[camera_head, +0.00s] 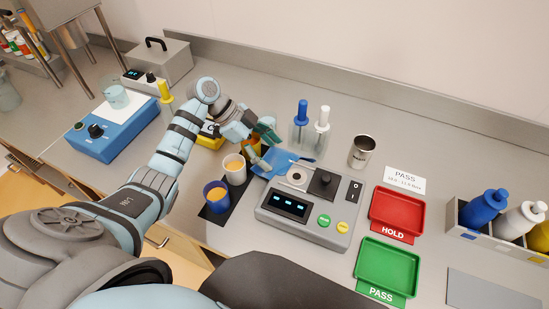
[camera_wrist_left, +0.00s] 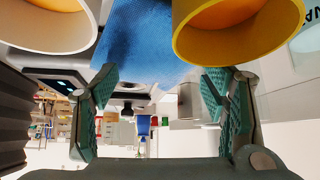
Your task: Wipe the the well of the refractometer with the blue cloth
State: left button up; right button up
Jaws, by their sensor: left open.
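The blue cloth (camera_head: 283,161) lies on the bench at the back left edge of the refractometer (camera_head: 303,216). The refractometer's round pale well (camera_head: 297,177) is beside the cloth, left of a black knob. My left gripper (camera_head: 262,146) is open at the cloth's left end, with its fingers pointing toward it. In the left wrist view, the cloth (camera_wrist_left: 150,45) shows between and beyond the open fingers (camera_wrist_left: 160,88). Nothing is gripped. Whether the fingers touch the cloth cannot be told. My right gripper is not in view.
Two cups, white (camera_head: 234,168) and blue (camera_head: 216,196), stand close to my left gripper. A stand with blue and white droppers (camera_head: 303,134) is behind. A metal beaker (camera_head: 362,151), red HOLD tray (camera_head: 397,214) and green PASS tray (camera_head: 387,267) are at the right.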

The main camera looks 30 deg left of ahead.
pick_arm(q)
jog(key=shift+w+d+f, duration=0.25)
jog(key=shift+d+f, duration=0.05)
jog(key=shift+f, duration=0.15)
jog(key=shift+s+r, duration=0.1)
jog(key=shift+s, duration=0.05)
jog(key=c, duration=0.5)
grip_shut()
notch_tip(320, 180, up, 12)
jog(key=p, duration=0.7)
jog(key=shift+p, duration=0.4)
